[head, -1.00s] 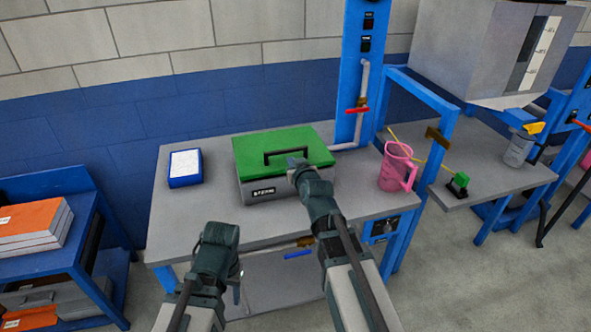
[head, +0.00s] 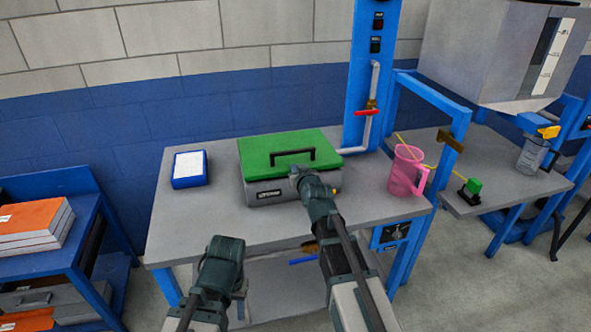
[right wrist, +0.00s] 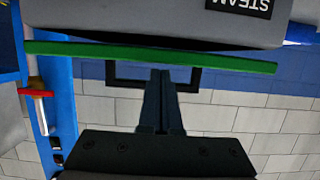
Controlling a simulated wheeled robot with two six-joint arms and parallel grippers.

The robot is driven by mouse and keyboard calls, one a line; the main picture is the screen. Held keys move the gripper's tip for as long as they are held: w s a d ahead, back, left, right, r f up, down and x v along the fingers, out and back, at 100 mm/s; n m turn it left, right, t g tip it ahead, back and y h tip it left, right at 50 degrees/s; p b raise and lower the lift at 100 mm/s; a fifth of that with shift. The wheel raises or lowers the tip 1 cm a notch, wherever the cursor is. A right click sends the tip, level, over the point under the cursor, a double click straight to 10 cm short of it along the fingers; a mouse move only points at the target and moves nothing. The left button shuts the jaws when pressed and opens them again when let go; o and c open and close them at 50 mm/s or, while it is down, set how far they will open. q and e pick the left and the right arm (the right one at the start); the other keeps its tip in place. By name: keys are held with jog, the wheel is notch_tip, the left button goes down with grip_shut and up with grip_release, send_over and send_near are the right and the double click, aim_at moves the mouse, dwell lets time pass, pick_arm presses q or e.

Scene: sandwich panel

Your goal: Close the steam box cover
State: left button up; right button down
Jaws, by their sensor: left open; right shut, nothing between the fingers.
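The grey steam box (head: 315,188) stands on the workbench, and its label also shows upside down at the top of the right wrist view (right wrist: 150,20). Its green cover (head: 258,150) lies over the top, with a black handle (head: 292,151). In the right wrist view, a thin dark band runs between cover edge (right wrist: 100,53) and box; I cannot tell whether it is a gap or shadow. My right gripper (right wrist: 161,72) is shut and empty at the cover's front edge, near the handle; contact is unclear. My left gripper (head: 240,290) is open, low before the bench.
A blue-framed pad (head: 189,168) lies left of the box on the workbench (head: 205,222). A pink mug (head: 404,172) stands to the right. A blue post (head: 365,60) with a red-handled valve (head: 367,113) rises behind. The bench front left is clear.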

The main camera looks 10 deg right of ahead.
jog(key=shift+s+f+b, duration=0.15)
jog(key=shift+f+b, duration=0.45)
jog(key=shift+s+f+b, duration=0.15)
jog(key=shift+f+b, duration=0.4)
jog(key=shift+f, duration=0.05)
